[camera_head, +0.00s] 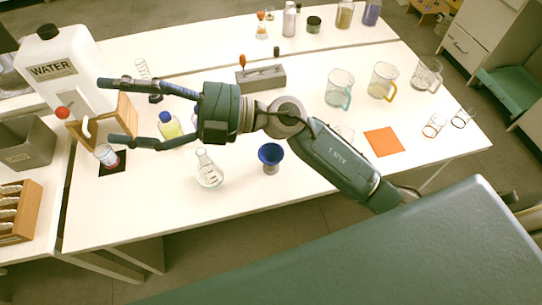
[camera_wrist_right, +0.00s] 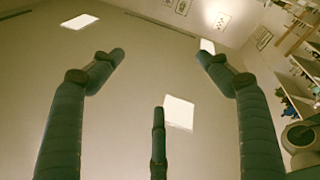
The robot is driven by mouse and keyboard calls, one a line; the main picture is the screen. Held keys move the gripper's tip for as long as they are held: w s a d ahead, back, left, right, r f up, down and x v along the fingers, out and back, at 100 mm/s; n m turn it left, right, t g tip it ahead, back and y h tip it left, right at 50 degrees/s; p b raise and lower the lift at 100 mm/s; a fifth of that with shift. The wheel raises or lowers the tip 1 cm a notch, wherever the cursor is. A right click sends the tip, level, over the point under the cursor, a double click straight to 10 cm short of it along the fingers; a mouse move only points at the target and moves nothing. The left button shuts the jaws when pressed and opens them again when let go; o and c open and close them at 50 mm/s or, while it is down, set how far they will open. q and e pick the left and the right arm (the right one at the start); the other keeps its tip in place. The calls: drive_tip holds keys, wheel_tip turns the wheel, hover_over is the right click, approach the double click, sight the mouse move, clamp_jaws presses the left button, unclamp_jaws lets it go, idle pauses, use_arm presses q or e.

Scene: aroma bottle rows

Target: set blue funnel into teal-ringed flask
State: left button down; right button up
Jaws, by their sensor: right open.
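The blue funnel (camera_head: 270,155) sits upright near the front middle of the white table, with its wide mouth up. A clear conical flask (camera_head: 208,172) stands to its left, apart from it. I cannot make out a teal ring on this flask. My right gripper (camera_head: 108,110) reaches in from the right, above the table's left part, with its fingers spread and pointing left. It is open and empty. In the right wrist view its fingers (camera_wrist_right: 160,68) are wide apart with only wall or ceiling behind them. My left gripper is not in view.
A white WATER jug (camera_head: 62,68) stands at the back left. A red-capped flask (camera_head: 107,157) is on a black mat at left. Glass jugs (camera_head: 383,80) stand at right. An orange mat (camera_head: 383,142) lies empty.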

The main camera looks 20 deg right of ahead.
wheel_tip(320, 180, down, 6)
drive_tip(key=s+a+r+n+g+h, duration=0.1)
drive_tip(key=s+a+n+g+h, duration=0.1)
drive_tip(key=g, duration=0.2)
drive_tip(key=m+g+h+p, duration=0.1)
drive_tip(key=m+h, duration=0.3)
drive_tip(key=h, duration=1.4)
hover_over(271, 161)
wheel_tip(271, 161, down, 23)
drive_tip(key=shift+f, duration=0.1)
wheel_tip(271, 161, down, 5)
drive_tip(key=shift+r+p, duration=0.1)
drive_tip(key=shift+p, duration=0.85)
drive_tip(key=shift+f, duration=0.5)
drive_tip(key=c, duration=1)
